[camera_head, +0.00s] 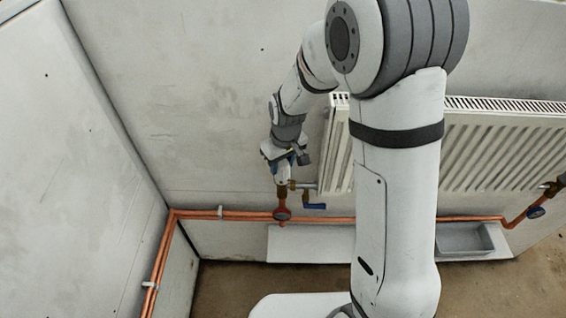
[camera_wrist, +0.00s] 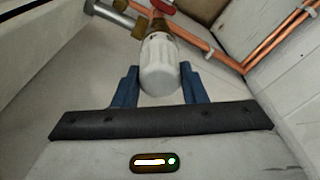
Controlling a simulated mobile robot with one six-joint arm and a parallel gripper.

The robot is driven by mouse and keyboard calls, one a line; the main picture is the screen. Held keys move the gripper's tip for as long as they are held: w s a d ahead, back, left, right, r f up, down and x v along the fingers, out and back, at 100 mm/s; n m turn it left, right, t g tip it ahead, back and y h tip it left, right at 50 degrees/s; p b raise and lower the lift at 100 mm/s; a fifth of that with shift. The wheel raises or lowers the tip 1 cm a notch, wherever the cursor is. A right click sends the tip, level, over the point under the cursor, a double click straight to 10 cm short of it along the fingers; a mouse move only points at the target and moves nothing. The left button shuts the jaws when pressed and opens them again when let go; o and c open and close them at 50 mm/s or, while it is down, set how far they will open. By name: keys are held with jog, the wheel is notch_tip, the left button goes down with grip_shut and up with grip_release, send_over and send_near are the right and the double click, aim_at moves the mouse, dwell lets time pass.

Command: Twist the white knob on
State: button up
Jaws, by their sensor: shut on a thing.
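The white knob (camera_wrist: 160,66) is a ribbed cylindrical head in the middle of the wrist view. It sits on a brass valve body (camera_wrist: 157,26) joined to a grey pipe (camera_wrist: 108,14). My gripper (camera_wrist: 158,80) has its two blue fingers on either side of the knob and is shut on it. In the head view my gripper (camera_head: 282,168) points down over the valve at the radiator's lower left corner. There the fingers partly hide the knob, and its turned position cannot be told.
A white radiator (camera_head: 480,150) hangs on the wall to the right. A red handle (camera_head: 282,214) and a blue lever (camera_head: 315,206) sit close below the valve. Copper pipes (camera_head: 195,214) run along both walls. A grey tray (camera_head: 465,238) lies at lower right.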

jog(key=shift+s+f, duration=0.15)
jog(key=shift+f, duration=0.1)
jog(key=m, duration=0.3)
jog(key=m+b, duration=0.1)
jog(key=m, duration=0.2)
jog(key=shift+f+h, duration=0.15)
jog(key=shift+h, duration=0.25)
jog(key=m+b, duration=0.2)
jog(key=m, duration=0.2)
jog(key=shift+h, duration=0.3)
jog(key=shift+m, duration=1)
jog(key=o, duration=1.9)
jog(key=shift+r, duration=0.25)
